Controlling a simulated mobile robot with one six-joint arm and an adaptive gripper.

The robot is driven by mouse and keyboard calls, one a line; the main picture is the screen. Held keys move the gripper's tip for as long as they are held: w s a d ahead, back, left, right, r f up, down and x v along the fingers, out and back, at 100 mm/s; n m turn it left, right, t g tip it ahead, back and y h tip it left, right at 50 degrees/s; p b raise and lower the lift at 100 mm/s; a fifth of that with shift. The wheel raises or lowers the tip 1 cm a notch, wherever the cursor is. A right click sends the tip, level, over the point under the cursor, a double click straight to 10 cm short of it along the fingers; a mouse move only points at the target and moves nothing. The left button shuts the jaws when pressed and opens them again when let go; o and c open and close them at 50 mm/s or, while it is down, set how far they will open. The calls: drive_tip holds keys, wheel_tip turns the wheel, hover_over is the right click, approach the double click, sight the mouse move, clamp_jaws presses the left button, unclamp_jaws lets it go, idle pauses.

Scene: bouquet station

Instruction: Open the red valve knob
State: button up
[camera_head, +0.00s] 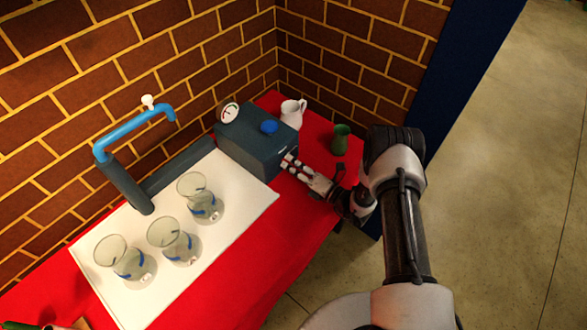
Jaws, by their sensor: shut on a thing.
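My gripper (289,163) reaches in from the right, with its fingertips at the front right face of a dark grey-blue box (252,160). The fingers are closed at that face, around a small part that they mostly hide. The red valve knob is not clearly visible; the spot between my fingertips is where it appears to be. The box has a round gauge (229,113) with a white face at its back left and a blue knob (268,127) on top.
A white jug (293,113) and a green cup (341,139) stand behind my gripper on the red table (262,268). Several glass beakers (170,241) stand on a white board (250,196) left, near a blue pipe (133,123). Brick walls close off the back.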

drive_tip(key=m+b, duration=0.1)
drive_tip(key=m, duration=0.4)
drive_tip(key=shift+f+b, duration=0.15)
drive_tip(key=shift+b, duration=0.15)
drive_tip(key=shift+m, duration=0.3)
drive_tip(key=o, duration=1)
drive_tip(key=shift+o, duration=0.2)
drive_tip(key=v, duration=1.2)
